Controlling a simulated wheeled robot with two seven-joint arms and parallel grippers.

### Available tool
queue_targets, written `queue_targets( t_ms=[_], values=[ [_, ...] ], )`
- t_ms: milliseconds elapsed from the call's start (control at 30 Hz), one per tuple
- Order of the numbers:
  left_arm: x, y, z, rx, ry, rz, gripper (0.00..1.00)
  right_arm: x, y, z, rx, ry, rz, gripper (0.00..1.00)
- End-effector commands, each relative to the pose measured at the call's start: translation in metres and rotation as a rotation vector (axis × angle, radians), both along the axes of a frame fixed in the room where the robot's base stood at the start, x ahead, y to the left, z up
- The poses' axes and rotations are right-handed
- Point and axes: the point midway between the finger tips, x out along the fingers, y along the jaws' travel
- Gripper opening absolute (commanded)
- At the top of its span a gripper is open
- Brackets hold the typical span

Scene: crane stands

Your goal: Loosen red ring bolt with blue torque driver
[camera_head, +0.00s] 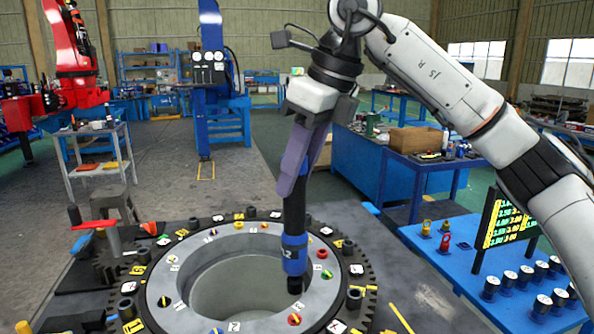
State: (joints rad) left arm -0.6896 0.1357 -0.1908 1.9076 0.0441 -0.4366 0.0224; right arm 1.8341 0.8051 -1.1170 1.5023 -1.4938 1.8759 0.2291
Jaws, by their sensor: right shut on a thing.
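The blue torque driver (294,250) hangs nearly upright below my right gripper (291,182), whose long fingers are shut on its dark upper part. Its black tip points down over the right inner side of the grey ring (160,285). Another red bolt (322,254) sits on the ring right of the driver. I cannot tell the tip's exact height above the ring. My left gripper is not in view.
The ring has a wide open hole and carries yellow, blue and other coloured bolts and numbered tags. A blue table (425,240) with several black-and-silver cylinders (508,280) and a number display (508,222) stands right. A red-topped stand (94,224) is left.

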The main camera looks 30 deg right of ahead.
Motion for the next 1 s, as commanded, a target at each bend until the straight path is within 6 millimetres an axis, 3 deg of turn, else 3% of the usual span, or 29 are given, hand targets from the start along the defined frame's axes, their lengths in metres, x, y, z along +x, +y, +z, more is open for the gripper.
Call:
queue_targets(
  t_ms=[267,733,1000],
  values=[
    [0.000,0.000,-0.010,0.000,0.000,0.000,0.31,0.001,0.000,-0.010,0.003,-0.006,-0.002,0.00],
    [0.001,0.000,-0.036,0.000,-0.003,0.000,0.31,0.001,0.000,-0.049,0.003,-0.007,-0.001,0.00],
    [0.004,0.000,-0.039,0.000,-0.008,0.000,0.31,0.001,0.001,-0.056,0.003,-0.007,-0.001,0.00]
  ],
)
